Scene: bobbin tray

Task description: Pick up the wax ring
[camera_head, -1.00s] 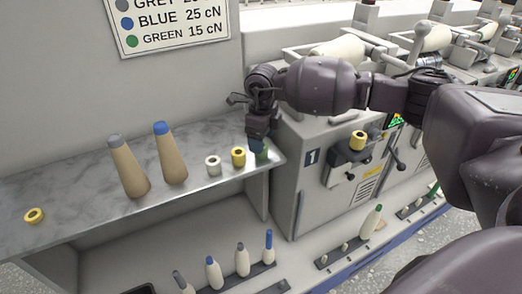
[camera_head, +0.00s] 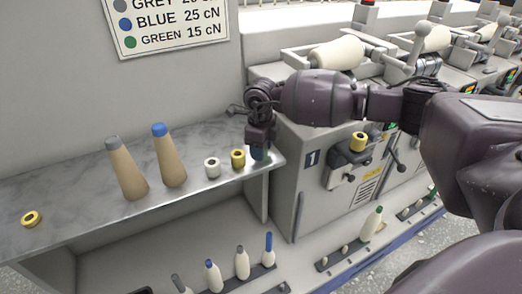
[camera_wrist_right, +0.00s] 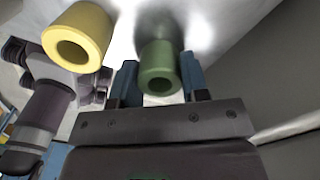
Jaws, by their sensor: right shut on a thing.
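My right gripper (camera_head: 260,152) is at the right end of the grey shelf, low over its surface. In the right wrist view its blue fingers (camera_wrist_right: 160,82) are on either side of a green ring-shaped piece (camera_wrist_right: 159,68) and are shut on it. In the head view the gripper mostly hides this piece. A yellow ring (camera_head: 238,159) and a white ring (camera_head: 212,168) stand beside it. A flatter yellow ring (camera_head: 31,219) lies at the shelf's far left. No label shows which is the wax ring. My left gripper is not in view.
Two tall cones, one grey-tipped (camera_head: 126,170) and one blue-tipped (camera_head: 169,157), stand on the shelf (camera_head: 75,195). Several small bobbins stand on a rail below. A machine (camera_head: 335,190) is to the right. The left half of the shelf is mostly clear.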

